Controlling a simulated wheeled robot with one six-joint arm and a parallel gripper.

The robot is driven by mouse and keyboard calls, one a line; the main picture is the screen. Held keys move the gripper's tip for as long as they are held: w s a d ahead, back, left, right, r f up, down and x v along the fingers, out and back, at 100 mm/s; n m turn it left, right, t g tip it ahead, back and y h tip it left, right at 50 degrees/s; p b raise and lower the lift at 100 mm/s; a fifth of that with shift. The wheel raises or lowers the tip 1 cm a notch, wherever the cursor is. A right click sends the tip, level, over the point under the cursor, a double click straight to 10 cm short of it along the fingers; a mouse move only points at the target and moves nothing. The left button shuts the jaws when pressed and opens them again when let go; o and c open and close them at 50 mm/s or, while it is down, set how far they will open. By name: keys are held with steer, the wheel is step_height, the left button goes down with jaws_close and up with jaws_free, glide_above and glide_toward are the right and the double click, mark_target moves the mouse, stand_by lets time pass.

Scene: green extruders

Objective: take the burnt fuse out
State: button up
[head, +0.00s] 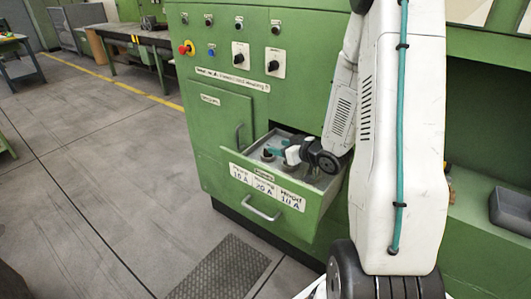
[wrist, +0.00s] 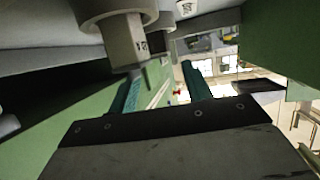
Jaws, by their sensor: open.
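Small round fuse parts (head: 268,156) sit inside, partly hidden by my wrist. My gripper (head: 274,147) is low in the drawer with its teal fingers. In the wrist view my gripper (wrist: 160,84) has its two teal fingers apart and nothing held between them. A grey fuse cylinder (wrist: 125,42) with a partly readable marking is close to the left finger. A second round part (wrist: 162,20) is behind it. I cannot tell which fuse is burnt.
The green control panel (head: 215,60) with knobs and a red button rises behind the drawer. A closed cabinet door (head: 222,115) is left of it. A grey bin (head: 511,208) is at right. The floor (head: 100,180) at left is clear.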

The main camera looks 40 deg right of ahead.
mark_target(268, 144)
steer(key=x, duration=0.6)
steer(key=shift+w+a+r, duration=0.15)
steer(key=shift+w, duration=0.2)
jaws_close()
